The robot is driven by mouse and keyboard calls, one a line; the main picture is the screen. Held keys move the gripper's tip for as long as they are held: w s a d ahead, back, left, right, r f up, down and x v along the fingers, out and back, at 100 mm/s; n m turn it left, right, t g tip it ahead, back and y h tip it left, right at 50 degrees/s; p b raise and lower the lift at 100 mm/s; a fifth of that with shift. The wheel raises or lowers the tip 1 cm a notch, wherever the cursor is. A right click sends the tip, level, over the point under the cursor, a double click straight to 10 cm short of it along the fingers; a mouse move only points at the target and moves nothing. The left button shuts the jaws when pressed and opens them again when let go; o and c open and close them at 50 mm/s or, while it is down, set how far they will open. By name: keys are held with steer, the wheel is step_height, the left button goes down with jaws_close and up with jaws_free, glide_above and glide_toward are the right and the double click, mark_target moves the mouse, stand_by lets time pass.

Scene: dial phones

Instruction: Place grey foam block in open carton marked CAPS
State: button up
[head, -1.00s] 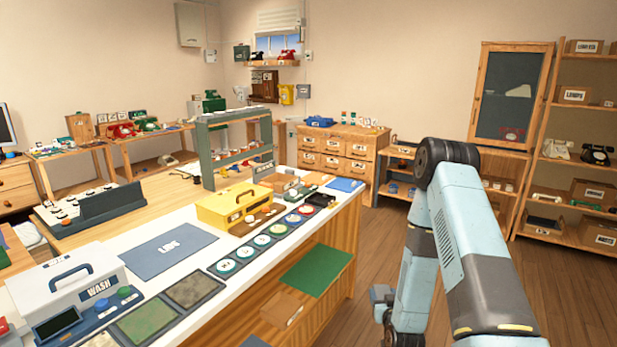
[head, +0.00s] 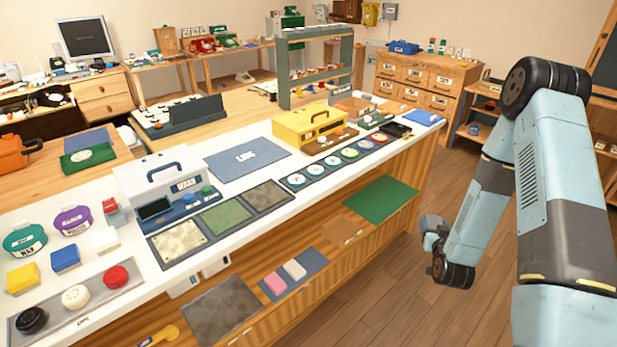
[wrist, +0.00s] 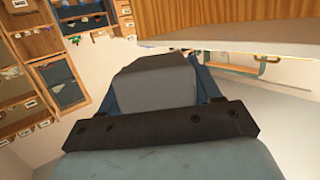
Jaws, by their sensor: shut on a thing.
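My gripper (wrist: 155,72) is shut on a grey block (wrist: 158,92), which fills the space between its two blue fingers in the wrist view. In the head view my gripper (head: 432,230) hangs over the floor, right of the long counter; the block cannot be made out there. A grey strip (head: 52,318) with a label that seems to read CAPS lies at the counter's near left end, bearing black, white and red round pieces. It is flat, not a carton. An open-looking brown carton (head: 352,103) stands at the counter's far end; I cannot read its marking.
The white-topped counter (head: 225,185) carries a white WASH case (head: 150,182), a yellow case (head: 300,128) and several mats. Its lower shelf holds a green mat (head: 378,198) and pink and white blocks. Wooden floor (head: 400,295) lies clear to its right.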

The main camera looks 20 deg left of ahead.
steer(key=s+a+r+n+g+y, duration=0.2)
steer(key=a+r+n+y, duration=0.15)
steer(key=a+r, duration=0.4)
steer(key=s+a+r+n+g+y, duration=0.2)
steer(key=a+r+n+y, duration=0.15)
steer(key=a, duration=0.75)
steer(key=s+a+r+n+g+y, duration=0.2)
steer(key=a+r+y, duration=0.3)
steer(key=a, duration=0.4)
steer(key=s+a+r+n+g+y, duration=0.1)
steer(key=s+a+r+n+g, duration=0.2)
steer(key=s+a+r, duration=0.3)
steer(key=shift+s+a+r+n+g, duration=0.2)
steer(key=shift+s+a+n+g, duration=0.15)
steer(key=shift+s+a, duration=0.45)
steer(key=shift+w+a, duration=0.2)
